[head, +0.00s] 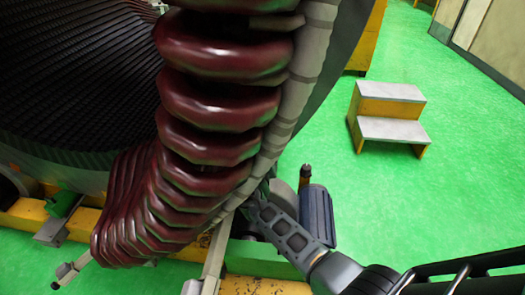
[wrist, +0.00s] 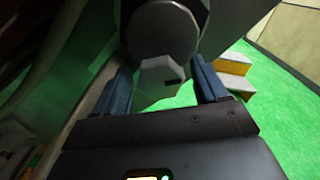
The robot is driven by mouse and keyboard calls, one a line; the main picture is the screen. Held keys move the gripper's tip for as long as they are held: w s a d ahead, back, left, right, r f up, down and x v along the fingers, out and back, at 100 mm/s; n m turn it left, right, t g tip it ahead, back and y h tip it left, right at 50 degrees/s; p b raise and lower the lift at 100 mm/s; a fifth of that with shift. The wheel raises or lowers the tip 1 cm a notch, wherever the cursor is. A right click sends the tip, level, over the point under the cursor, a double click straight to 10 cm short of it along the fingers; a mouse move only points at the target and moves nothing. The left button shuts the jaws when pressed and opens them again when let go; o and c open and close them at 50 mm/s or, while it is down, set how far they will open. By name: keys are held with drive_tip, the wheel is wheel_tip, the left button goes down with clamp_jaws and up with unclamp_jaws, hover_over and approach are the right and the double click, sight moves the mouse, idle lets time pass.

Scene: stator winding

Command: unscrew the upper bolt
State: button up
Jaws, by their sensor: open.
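A pale grey bolt head (wrist: 160,77) with flat sides shows in the wrist view, in front of a round dark grey part (wrist: 168,28). My gripper (wrist: 160,66) is open, with one blue finger on each side of the bolt head. A gap shows between the bolt head and each finger, and nothing is held. In the head view my arm reaches in from the lower right. Its far end is partly hidden beside the dark red coils (head: 218,105), and I cannot make out this bolt there.
The stator's dark ribbed bore (head: 75,75) fills the upper left. A grey curved bar (head: 300,85) runs along the coils. A dark blue cylinder (head: 317,215) stands close to my arm. A yellow step stool (head: 388,112) stands on the clear green floor at right.

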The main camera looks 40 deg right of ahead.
drive_tip(key=v, duration=0.7)
drive_tip(key=shift+s+a+f, duration=0.1)
drive_tip(key=shift+s+a, duration=0.05)
drive_tip(key=shift+a, duration=0.05)
